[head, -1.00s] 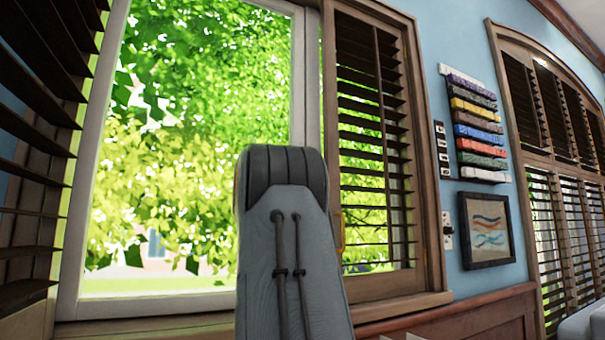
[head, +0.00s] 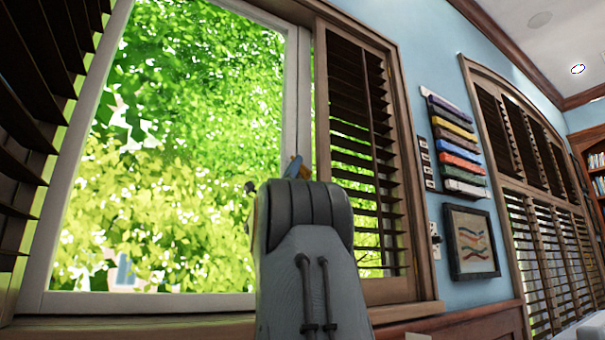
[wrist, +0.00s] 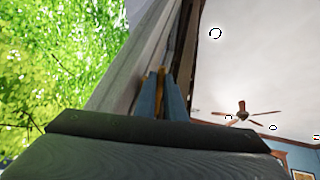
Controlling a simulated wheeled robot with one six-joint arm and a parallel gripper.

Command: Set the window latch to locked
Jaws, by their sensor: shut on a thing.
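The window (head: 294,95) has a white frame with bright green leaves behind its glass. An orange-yellow piece, which looks like the latch handle (wrist: 161,77), is between the two blue fingers of my gripper (wrist: 161,95) in the wrist view. The fingers are shut on it, close beside the white frame. In the head view, a bit of orange and a blue fingertip of my gripper (head: 297,168) show just above my grey arm, in front of the frame's right side. My arm hides the rest of the latch, and I cannot tell its setting.
A brown slatted shutter (head: 362,130) stands right of the window, and another (head: 35,110) stands at the left edge. A wooden sill (head: 130,325) runs below. A framed picture (head: 470,242) and a coloured rack (head: 457,147) hang on the blue wall. A ceiling fan (wrist: 241,113) is far off.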

